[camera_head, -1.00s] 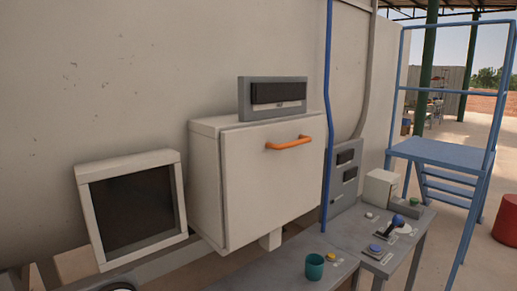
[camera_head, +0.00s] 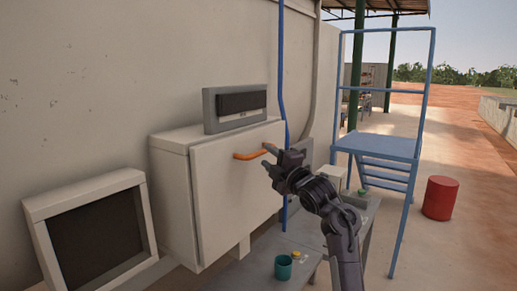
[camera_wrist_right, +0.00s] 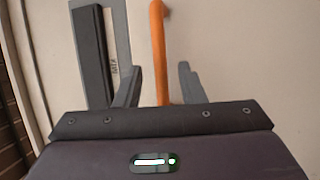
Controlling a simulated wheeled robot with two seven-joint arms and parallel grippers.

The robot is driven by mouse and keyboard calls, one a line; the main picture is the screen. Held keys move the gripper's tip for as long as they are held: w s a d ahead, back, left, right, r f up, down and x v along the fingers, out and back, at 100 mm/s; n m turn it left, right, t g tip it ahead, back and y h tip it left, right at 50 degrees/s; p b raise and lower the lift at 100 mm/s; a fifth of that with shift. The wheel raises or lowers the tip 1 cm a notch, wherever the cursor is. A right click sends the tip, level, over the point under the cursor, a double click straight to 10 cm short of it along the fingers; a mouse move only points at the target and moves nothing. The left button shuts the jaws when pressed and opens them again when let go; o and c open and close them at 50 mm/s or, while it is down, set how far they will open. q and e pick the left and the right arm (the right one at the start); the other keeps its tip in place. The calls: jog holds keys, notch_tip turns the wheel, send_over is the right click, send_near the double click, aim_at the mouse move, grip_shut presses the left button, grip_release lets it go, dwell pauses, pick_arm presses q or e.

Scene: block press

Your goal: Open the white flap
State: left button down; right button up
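The white flap (camera_head: 225,200) is the front of a pale box on the wall and looks closed. An orange bar handle (camera_head: 247,156) runs along its upper part. My right gripper (camera_head: 269,157) is at the right end of the handle. In the right wrist view the two fingers stand apart, with the orange handle (camera_wrist_right: 157,45) running between them and a gap on both sides. I cannot tell how deep the handle sits between the fingers. My left gripper is not in view.
A grey panel (camera_head: 207,112) sits on top of the box. A dark framed screen (camera_head: 98,242) stands to its left. A blue pipe (camera_head: 282,70) runs up the wall beside the box. A teal cup (camera_head: 283,267) stands on the bench below.

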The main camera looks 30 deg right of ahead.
aim_at(263, 153)
jog(key=shift+w+a+r+p, duration=0.1)
jog(key=shift+w+r+p, duration=0.2)
jog(key=shift+w, duration=0.7)
jog(key=shift+w+a+r+p, duration=0.1)
jog(key=shift+w+p, duration=0.3)
jog(key=shift+w, duration=0.55)
jog(key=shift+f, duration=0.1)
grip_shut()
